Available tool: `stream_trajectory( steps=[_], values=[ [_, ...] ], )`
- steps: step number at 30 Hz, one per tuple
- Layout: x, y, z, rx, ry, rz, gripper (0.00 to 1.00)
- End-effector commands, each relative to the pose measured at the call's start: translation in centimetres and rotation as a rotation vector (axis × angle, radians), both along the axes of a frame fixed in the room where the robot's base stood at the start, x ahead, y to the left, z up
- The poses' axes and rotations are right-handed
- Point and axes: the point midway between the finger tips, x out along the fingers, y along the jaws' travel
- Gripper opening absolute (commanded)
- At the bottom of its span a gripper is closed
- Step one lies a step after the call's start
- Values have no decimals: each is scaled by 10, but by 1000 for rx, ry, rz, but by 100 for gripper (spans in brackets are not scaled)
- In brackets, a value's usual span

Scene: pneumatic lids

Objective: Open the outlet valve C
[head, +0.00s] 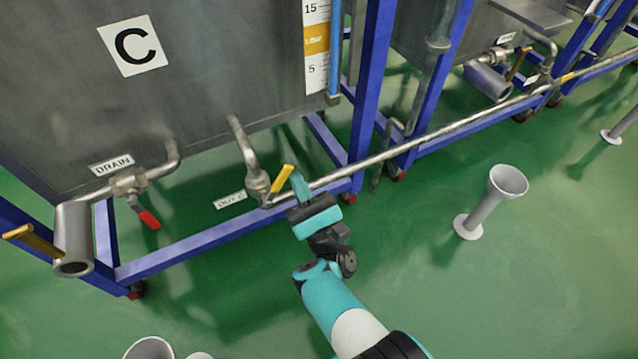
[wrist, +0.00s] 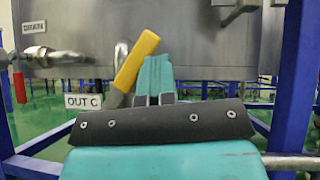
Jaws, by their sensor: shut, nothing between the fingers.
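Outlet valve C has a yellow handle (head: 282,178) on a metal valve body (head: 257,185) below the tank marked C (head: 132,46). In the wrist view the yellow handle (wrist: 136,62) tilts up to the right, above the OUT C label (wrist: 83,101). My gripper (head: 297,183) is shut and empty, with its teal fingers just right of the handle. In the wrist view the fingers (wrist: 155,78) stand close beside the handle's right side; I cannot tell whether they touch it. The lower part of the valve is hidden behind my gripper there.
A drain valve with a red handle (head: 149,219) is to the left. A metal pipe (head: 430,138) runs right from the outlet along the blue frame (head: 215,235). A grey funnel stand (head: 490,200) stands on the green floor at right, which is otherwise mostly clear.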

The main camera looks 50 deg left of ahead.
Motion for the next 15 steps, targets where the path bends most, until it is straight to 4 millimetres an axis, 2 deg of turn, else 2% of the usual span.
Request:
stream_trajectory(
  steps=[11, 15],
  values=[
    [-12, 1, 18, 1, -4, -2, 0],
    [-16, 3, 22, -9, -72, -6, 0]
  ],
)
